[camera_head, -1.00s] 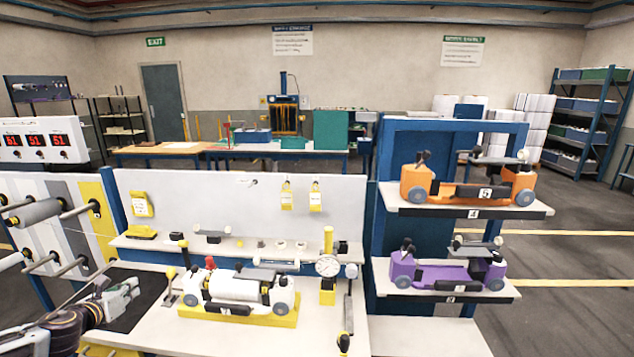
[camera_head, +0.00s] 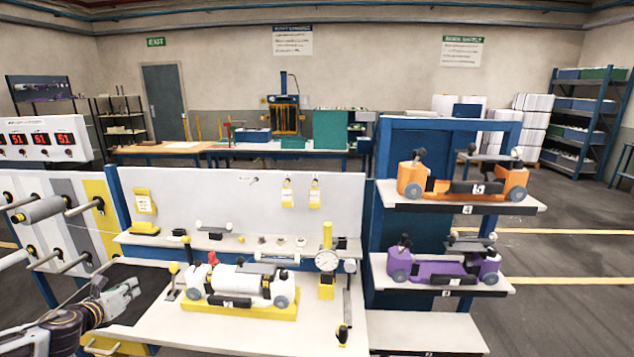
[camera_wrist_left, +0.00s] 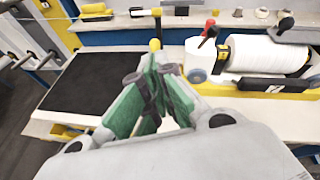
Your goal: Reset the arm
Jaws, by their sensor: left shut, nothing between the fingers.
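The shuttle also shows at the upper right of the wrist view (camera_wrist_left: 265,55). My right gripper is not in view.
A dial gauge (camera_head: 327,260) stands on the bench right of the shuttle. An orange shuttle (camera_head: 411,176) and a purple shuttle (camera_head: 399,262) sit on the rack shelves at right. Creel rollers (camera_head: 42,210) stand close at far left. The bench front is mostly clear.

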